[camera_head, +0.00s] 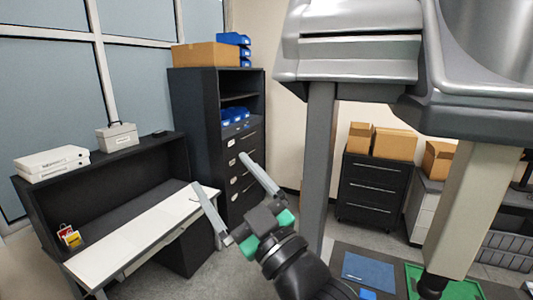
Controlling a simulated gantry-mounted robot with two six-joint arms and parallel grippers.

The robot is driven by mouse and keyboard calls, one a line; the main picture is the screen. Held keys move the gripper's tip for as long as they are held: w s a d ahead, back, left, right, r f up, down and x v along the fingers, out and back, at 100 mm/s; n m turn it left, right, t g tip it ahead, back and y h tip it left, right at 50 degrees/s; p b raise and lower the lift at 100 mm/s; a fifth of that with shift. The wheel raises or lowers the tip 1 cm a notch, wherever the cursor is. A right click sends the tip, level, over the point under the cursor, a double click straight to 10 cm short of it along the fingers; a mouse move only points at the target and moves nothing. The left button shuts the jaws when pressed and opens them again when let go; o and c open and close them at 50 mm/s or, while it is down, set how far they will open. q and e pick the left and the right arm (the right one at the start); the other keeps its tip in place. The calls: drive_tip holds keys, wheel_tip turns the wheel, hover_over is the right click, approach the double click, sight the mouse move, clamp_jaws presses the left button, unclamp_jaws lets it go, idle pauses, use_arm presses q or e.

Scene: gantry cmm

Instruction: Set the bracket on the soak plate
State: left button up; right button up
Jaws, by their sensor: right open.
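My right gripper (220,172) is open, its two pale fingers spread wide with nothing between them. It is raised and points toward the upper left, away from the dark work surface at the lower right. I cannot make out the bracket in this view. A flat blue plate (369,270) lies on that dark surface, with a small brighter blue piece (367,294) just in front of it. I cannot tell whether either is the soak plate. My left gripper is not in view.
A green tray (461,290) lies right of the blue plate, under a pale gantry column (465,210) with a dark tip. A grey upright (318,160) stands behind my right arm. A white-topped desk (130,240) and dark cabinet (195,120) stand behind at left.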

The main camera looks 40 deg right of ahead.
drive_tip(key=s+a+r+m+t+y, duration=0.1)
drive_tip(key=s+a+r+m+t, duration=0.1)
drive_tip(key=s+r, duration=0.3)
drive_tip(key=s+a+r+m+t+y, duration=0.1)
drive_tip(key=s+r+t, duration=0.1)
drive_tip(key=s+r, duration=0.4)
drive_tip(key=s, duration=0.3)
drive_tip(key=shift+a+m+t, duration=0.4)
